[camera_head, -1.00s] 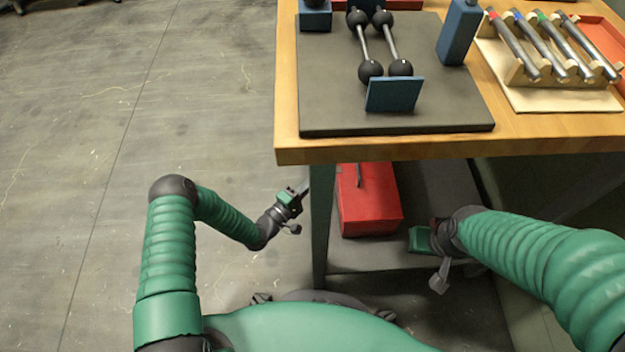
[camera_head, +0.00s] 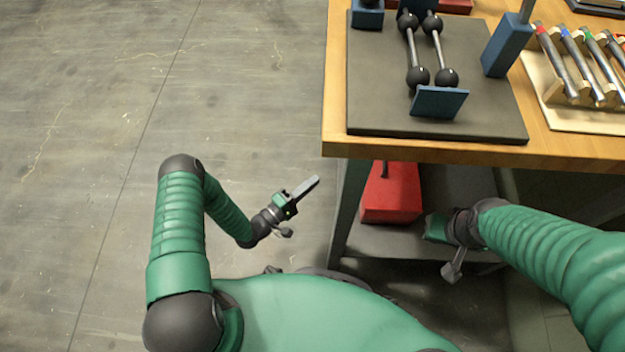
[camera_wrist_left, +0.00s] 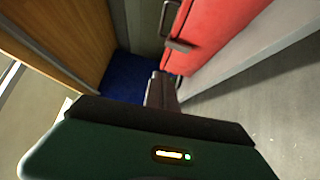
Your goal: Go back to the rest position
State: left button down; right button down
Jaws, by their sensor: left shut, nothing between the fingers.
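My left gripper (camera_head: 307,188) hangs over the bare floor, to the left of the workbench's leg in the head view. Its fingers are together with nothing between them. In the left wrist view its dark fingers (camera_wrist_left: 162,92) also show, pointing away from the camera. My right arm comes in from the right. Its wrist is below the bench's front edge, near the lower shelf, and its fingers are hidden, so I cannot tell their state. Neither gripper is seen holding anything.
A wooden workbench (camera_head: 420,150) carries a dark mat (camera_head: 375,105) with two black-balled rods (camera_head: 411,50) and blue blocks (camera_head: 440,101). A rack of colour-banded tubes (camera_head: 545,85) stands at right. A red toolbox (camera_head: 392,195) sits on the lower shelf. The floor at left is clear.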

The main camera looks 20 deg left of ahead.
pick_arm(q)
jog(key=w+a+r+m+g+y, duration=0.1)
jog(key=w+a+m+g+y, duration=0.25)
jog(key=w+m, duration=0.2)
jog(key=s+a+r+m+g+y, duration=0.2)
jog(key=a+r+m+g+y, duration=0.25)
jog(key=r, duration=0.25)
jog(key=s+r+m+g+y, duration=0.1)
jog(key=s+r+g, duration=0.1)
jog(key=s+r, duration=0.4)
jog(key=s+d+r+m+g+y, duration=0.1)
jog(key=s+r+g, duration=0.2)
jog(key=s, duration=1)
notch_tip(320, 180, up, 3)
jog(key=shift+r+y+p, duration=0.2)
jog(key=shift+y+p, duration=0.1)
jog(key=shift+p, duration=0.05)
